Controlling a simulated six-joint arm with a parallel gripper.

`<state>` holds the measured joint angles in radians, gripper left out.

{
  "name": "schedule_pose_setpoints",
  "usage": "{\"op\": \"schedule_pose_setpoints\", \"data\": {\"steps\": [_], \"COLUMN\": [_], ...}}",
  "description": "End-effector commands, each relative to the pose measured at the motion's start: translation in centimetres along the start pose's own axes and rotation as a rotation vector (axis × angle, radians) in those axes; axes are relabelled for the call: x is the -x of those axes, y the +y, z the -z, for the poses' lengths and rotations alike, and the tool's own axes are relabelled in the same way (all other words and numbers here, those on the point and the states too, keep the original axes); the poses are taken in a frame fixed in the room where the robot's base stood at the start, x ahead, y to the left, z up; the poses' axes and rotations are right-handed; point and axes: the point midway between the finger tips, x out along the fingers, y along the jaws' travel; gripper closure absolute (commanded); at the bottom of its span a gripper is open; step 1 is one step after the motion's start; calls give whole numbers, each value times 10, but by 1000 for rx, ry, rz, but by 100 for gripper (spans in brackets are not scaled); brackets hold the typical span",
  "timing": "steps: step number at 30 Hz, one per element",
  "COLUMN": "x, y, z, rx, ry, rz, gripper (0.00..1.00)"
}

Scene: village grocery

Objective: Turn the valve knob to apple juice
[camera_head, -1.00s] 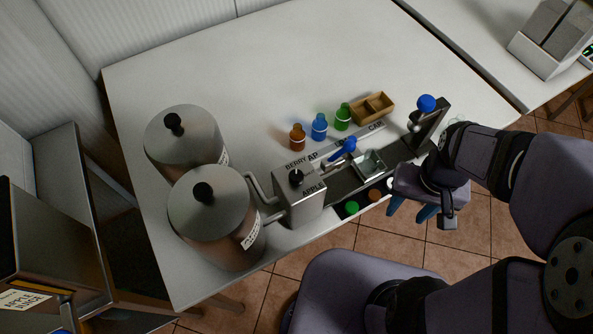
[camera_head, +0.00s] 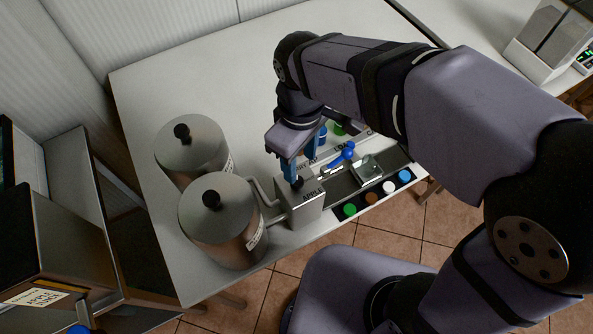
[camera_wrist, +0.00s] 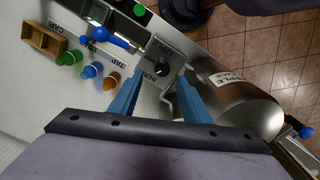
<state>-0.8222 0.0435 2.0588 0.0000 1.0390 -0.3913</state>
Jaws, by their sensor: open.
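The valve is a grey metal box (camera_head: 299,207) with a black knob (camera_head: 297,183) on top, beside the two steel juice pots. The word APPLE shows on its edge nearer my body; the berry side is mostly covered by my gripper in the head view. My gripper (camera_head: 296,172) points down over the valve with its blue fingers apart. In the wrist view the black knob (camera_wrist: 162,70) lies between the two fingertips (camera_wrist: 161,76), with a gap on both sides. Which way the knob points is too small to tell. One pot (camera_wrist: 240,105) carries a juice label.
Two lidded pots, the nearer (camera_head: 225,230) and the farther (camera_head: 192,150), stand left of the valve. A blue tap handle (camera_head: 340,157), small bottles (camera_wrist: 92,71) and a wooden box (camera_wrist: 43,40) are close by. Coloured caps (camera_head: 372,199) line the table's front edge.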

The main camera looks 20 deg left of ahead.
Motion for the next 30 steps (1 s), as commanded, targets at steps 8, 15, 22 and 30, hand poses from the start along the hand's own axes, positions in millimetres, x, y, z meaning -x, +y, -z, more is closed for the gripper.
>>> {"op": "schedule_pose_setpoints", "data": {"steps": [8, 15, 22, 30], "x": [1, -21, -51, -69], "y": [-6, -6, -6, -6], "z": [5, 4, 4, 4], "rx": [32, 30, 30, 29], "ry": [-2, -5, -5, -1], "rz": [1, 2, 2, 0], "gripper": [57, 57, 57, 57]}}
